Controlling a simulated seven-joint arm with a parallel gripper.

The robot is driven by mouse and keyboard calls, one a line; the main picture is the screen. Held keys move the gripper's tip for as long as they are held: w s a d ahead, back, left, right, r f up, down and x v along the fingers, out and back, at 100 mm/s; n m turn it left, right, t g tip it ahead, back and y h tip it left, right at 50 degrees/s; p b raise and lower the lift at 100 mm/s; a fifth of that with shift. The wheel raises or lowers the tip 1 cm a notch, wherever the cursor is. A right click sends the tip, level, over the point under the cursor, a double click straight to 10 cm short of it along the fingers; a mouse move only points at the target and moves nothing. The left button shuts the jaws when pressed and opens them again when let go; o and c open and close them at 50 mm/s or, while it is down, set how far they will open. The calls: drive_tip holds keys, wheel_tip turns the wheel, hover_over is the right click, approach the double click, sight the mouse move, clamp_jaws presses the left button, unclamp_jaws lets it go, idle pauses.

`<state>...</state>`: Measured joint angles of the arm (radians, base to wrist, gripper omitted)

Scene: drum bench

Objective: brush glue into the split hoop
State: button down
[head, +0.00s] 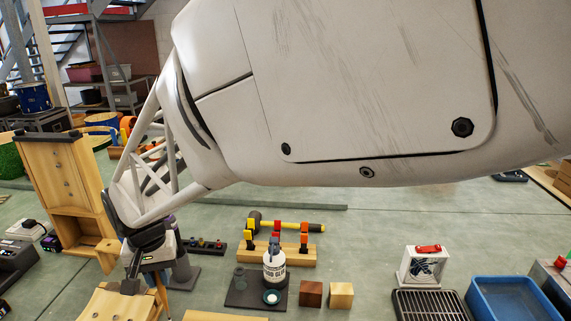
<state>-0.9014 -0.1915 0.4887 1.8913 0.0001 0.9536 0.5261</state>
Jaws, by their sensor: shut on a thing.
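My gripper (132,278) is at the lower left, pointing down, just above a pale wooden piece (112,303) that the bottom edge cuts off. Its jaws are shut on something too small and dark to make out. A glue jar (274,267) with a white label stands on a dark mat (240,292), well to the right of my gripper. I cannot pick out a split hoop or a brush for certain; my large white arm hides much of the upper middle.
A wooden rack with red and yellow clamps (303,247) and a yellow-handled mallet (300,227) lie behind the jar. Two wooden blocks (341,294) sit beside it. A black grille (430,306) and blue tray (507,299) are at right. A tall wooden stand (72,175) is at left.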

drive_tip(key=shift+r, duration=0.65)
